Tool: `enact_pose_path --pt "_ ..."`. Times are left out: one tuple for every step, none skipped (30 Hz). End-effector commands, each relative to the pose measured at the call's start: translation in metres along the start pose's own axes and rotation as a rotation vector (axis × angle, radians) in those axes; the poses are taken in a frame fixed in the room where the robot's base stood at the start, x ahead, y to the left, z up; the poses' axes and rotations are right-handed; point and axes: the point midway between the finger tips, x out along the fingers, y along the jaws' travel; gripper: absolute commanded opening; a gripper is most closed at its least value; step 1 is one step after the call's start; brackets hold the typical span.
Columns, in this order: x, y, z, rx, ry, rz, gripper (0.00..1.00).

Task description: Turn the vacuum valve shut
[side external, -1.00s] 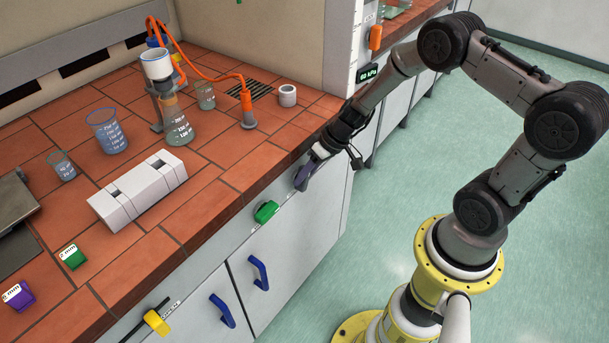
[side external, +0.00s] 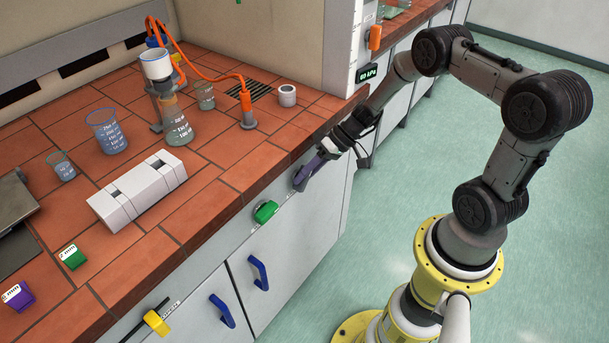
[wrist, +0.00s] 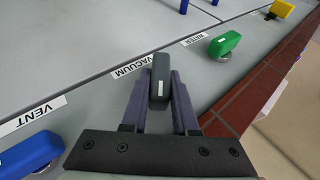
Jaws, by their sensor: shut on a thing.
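The vacuum valve handle (wrist: 160,72) is dark grey with a small white mark. It sits on the bench's front panel beside the VACUUM label (wrist: 133,66). In the wrist view it points up and down the picture, in line with my fingers. My gripper (wrist: 160,98) has its two purple-grey fingers on either side of the handle, shut on it. In the side external view my gripper (side external: 311,171) is at the front panel below the tiled edge, coming from the right. The handle is mostly hidden there by the fingers.
The green WATER handle (wrist: 224,43) is one place along; a blue handle (wrist: 30,155) sits by the VENT label. A yellow handle (side external: 157,322) is farther along. Above, the tiled bench holds a filter flask (side external: 175,121) with an orange hose (side external: 210,78). Floor in front is clear.

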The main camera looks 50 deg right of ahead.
Motion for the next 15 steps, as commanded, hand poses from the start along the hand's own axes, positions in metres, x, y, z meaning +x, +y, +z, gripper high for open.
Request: enact_pose_path --pt "-0.0003 0.0028 0.0001 0.022 0.001 -0.040 0.00" --pt "-0.0001 0.0032 0.0000 0.032 0.002 -0.064 0.00" --pt "0.0000 0.0033 -0.0002 0.045 0.002 -0.096 0.00" --pt "-0.0002 0.0036 -0.0003 0.054 0.002 -0.119 0.00" --pt "-0.0002 0.0037 -0.0002 0.063 0.002 -0.142 0.00" --pt "0.0002 0.0039 0.0000 0.075 0.001 -0.172 0.00" --pt "0.0002 0.0041 0.0001 0.083 0.001 -0.193 0.00" --pt "0.0001 0.0044 0.0000 0.092 0.002 -0.213 0.00" --pt "0.0002 0.0046 -0.0002 0.103 0.002 -0.239 0.00" --pt "0.0002 0.0045 -0.0003 0.110 0.002 -0.259 0.00" --pt "0.0005 0.0047 -0.0002 0.118 0.002 -0.276 0.00" --pt "0.0005 0.0048 0.0001 0.127 0.002 -0.299 0.00" --pt "0.0003 0.0050 -0.0001 0.133 0.002 -0.314 0.00" --pt "0.0003 0.0050 -0.0001 0.139 0.002 -0.328 0.00" --pt "0.0003 0.0051 -0.0003 0.145 0.002 -0.346 0.00"
